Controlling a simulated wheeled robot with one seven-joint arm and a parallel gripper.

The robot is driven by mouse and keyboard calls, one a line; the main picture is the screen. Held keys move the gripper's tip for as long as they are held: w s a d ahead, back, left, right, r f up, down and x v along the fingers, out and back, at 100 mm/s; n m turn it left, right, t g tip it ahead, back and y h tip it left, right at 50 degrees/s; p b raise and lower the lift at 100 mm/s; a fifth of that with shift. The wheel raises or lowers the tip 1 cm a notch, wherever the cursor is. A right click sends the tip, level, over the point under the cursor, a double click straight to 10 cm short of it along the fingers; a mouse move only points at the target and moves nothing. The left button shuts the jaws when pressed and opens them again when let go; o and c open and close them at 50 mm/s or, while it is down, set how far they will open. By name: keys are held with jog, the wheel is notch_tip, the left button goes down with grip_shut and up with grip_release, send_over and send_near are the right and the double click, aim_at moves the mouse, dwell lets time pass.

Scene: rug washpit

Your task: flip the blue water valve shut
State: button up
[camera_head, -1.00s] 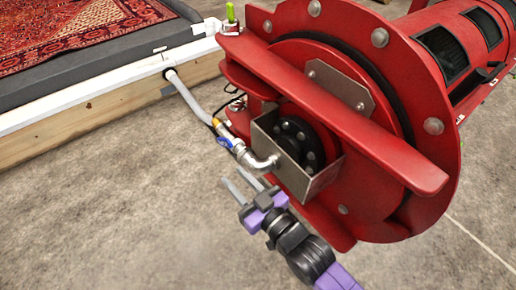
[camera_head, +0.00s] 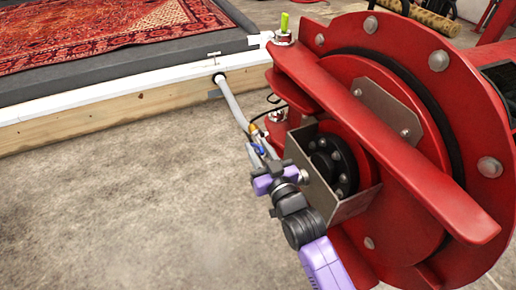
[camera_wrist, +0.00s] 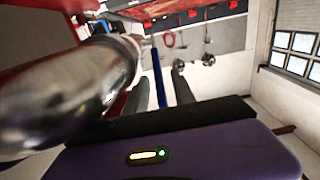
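The blue water valve handle (camera_head: 258,149) is on the metal pipe fitting beside the red machine, where the grey hose joins it. In the wrist view it shows as a thin upright blue lever (camera_wrist: 159,78). My gripper (camera_head: 261,152) is at the valve, its purple and black body hiding much of the fitting. In the wrist view my two dark fingers (camera_wrist: 162,92) stand apart with the blue lever showing between them. I cannot tell whether either finger touches it. The shiny metal pipe (camera_wrist: 75,85) fills the left of the wrist view, very close.
The red machine (camera_head: 420,170) with its steel bracket (camera_head: 350,208) stands right beside my gripper. The grey hose (camera_head: 232,102) runs to the white-topped wooden pit edge (camera_head: 110,120), with a patterned rug (camera_head: 110,30) behind. The concrete floor (camera_head: 130,215) at left is clear.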

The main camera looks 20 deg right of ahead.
jog(key=shift+w, duration=0.2)
grip_shut()
dwell(1.4)
